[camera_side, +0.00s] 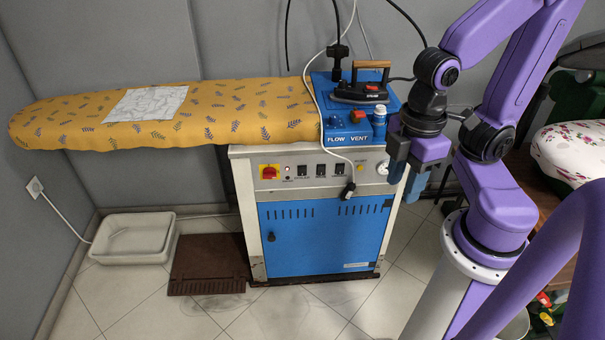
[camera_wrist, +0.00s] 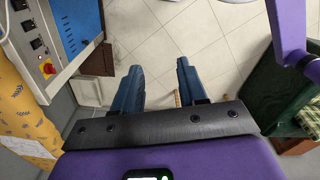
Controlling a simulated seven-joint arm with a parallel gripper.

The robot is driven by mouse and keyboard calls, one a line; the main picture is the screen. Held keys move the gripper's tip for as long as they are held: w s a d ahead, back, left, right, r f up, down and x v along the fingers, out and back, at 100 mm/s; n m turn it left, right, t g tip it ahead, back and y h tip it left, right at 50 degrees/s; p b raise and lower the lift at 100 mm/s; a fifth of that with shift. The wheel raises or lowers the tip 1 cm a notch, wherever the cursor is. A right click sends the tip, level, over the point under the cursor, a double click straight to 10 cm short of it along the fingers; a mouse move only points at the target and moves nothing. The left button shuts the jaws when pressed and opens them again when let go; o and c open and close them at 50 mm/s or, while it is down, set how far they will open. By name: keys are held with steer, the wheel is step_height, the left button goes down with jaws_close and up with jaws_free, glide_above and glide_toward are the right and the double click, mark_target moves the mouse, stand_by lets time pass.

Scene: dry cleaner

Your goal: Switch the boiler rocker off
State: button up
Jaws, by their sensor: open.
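The boiler's pale control panel (camera_side: 310,170) is on the front of the blue-and-white ironing unit. In the wrist view the rockers (camera_wrist: 36,43) are at the upper left. My gripper (camera_side: 406,188) is open and empty, fingers pointing down, right of the panel and apart from the rockers. Its blue fingers also show in the wrist view (camera_wrist: 160,78).
A red rotary knob on yellow (camera_side: 269,171) sits left of the rockers. A round gauge (camera_side: 383,168) is near my gripper.

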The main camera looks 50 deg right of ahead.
steer(key=c, duration=0.5)
steer(key=shift+w+a+f, duration=0.2)
steer(key=shift+w, duration=0.1)
jaws_close()
steer(key=w+f+m+t+y, duration=0.1)
steer(key=w+f+t, duration=0.1)
steer(key=w+f, duration=0.55)
steer(key=w+f+m+t+y, duration=0.15)
steer(key=w+f, duration=0.25)
steer(key=w, duration=0.7)
steer(key=w+d+f+m+t+h, duration=0.1)
steer(key=w+d+f+t+h, duration=0.1)
steer(key=w+d+f, duration=0.2)
steer(key=w+d+f+m+t+h, duration=0.1)
steer(key=w+d+f+t, duration=0.1)
steer(key=w+d+f, duration=0.3)
steer(key=d+f, duration=0.3)
steer(key=d, duration=0.4)
steer(key=shift+w+d+f+h, duration=0.3)
steer(key=shift+d+f+h, duration=0.05)
steer(key=shift+f, duration=0.05)
steer(key=shift+m, duration=0.25)
